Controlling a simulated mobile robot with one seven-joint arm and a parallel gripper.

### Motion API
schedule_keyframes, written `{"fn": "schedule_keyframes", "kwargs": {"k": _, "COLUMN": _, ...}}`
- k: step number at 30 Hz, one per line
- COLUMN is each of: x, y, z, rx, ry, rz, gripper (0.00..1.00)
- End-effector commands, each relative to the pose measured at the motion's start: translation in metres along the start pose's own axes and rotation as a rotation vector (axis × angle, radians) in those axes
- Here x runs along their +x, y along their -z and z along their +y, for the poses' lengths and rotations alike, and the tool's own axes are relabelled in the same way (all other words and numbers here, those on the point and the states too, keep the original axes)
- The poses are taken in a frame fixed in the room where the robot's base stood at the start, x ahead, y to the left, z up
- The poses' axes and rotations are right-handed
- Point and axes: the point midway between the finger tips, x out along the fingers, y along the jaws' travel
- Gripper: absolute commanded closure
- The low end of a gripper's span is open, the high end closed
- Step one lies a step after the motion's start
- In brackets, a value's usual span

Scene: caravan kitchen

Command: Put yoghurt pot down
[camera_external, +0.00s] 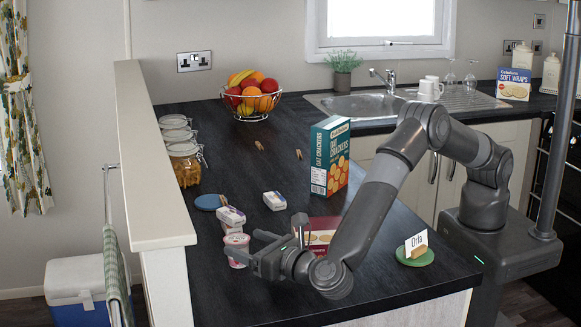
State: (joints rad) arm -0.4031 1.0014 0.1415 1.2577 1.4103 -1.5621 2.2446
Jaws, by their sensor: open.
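The yoghurt pot (236,251) is small, pink and white. It appears upright on the dark worktop near its left front edge. My gripper (246,245) is low over the worktop, pointing left, with its fingers apart at the pot. One finger crosses in front of the pot's right side and hides part of it. I cannot tell whether either finger touches the pot.
Small white packs (231,216) lie just behind the pot, with another pack (275,201) farther back. A blue disc (209,202), a red box (322,231), an oat crackers box (330,157) and a green disc with a name card (415,257) surround this area. A raised ledge (150,160) borders the left.

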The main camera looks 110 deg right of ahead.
Motion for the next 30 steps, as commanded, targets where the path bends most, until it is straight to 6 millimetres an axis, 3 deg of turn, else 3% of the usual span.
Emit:
{"fn": "schedule_keyframes", "kwargs": {"k": 3, "x": -0.028, "y": 0.000, "z": 0.001, "rx": 0.000, "ry": -0.003, "rz": 0.001, "gripper": 0.27}}
{"fn": "schedule_keyframes", "kwargs": {"k": 9, "x": -0.058, "y": 0.000, "z": 0.000, "rx": 0.000, "ry": -0.001, "rz": -0.001, "gripper": 0.27}}
{"fn": "schedule_keyframes", "kwargs": {"k": 14, "x": -0.069, "y": 0.000, "z": 0.000, "rx": 0.000, "ry": -0.001, "rz": 0.000, "gripper": 0.27}}
{"fn": "schedule_keyframes", "kwargs": {"k": 20, "x": -0.067, "y": -0.007, "z": 0.001, "rx": -0.008, "ry": -0.016, "rz": 0.000, "gripper": 0.27}}
{"fn": "schedule_keyframes", "kwargs": {"k": 23, "x": -0.058, "y": -0.029, "z": 0.007, "rx": -0.047, "ry": -0.076, "rz": 0.000, "gripper": 0.27}}
{"fn": "schedule_keyframes", "kwargs": {"k": 30, "x": -0.031, "y": -0.127, "z": 0.021, "rx": -0.298, "ry": -0.377, "rz": -0.062, "gripper": 0.27}}
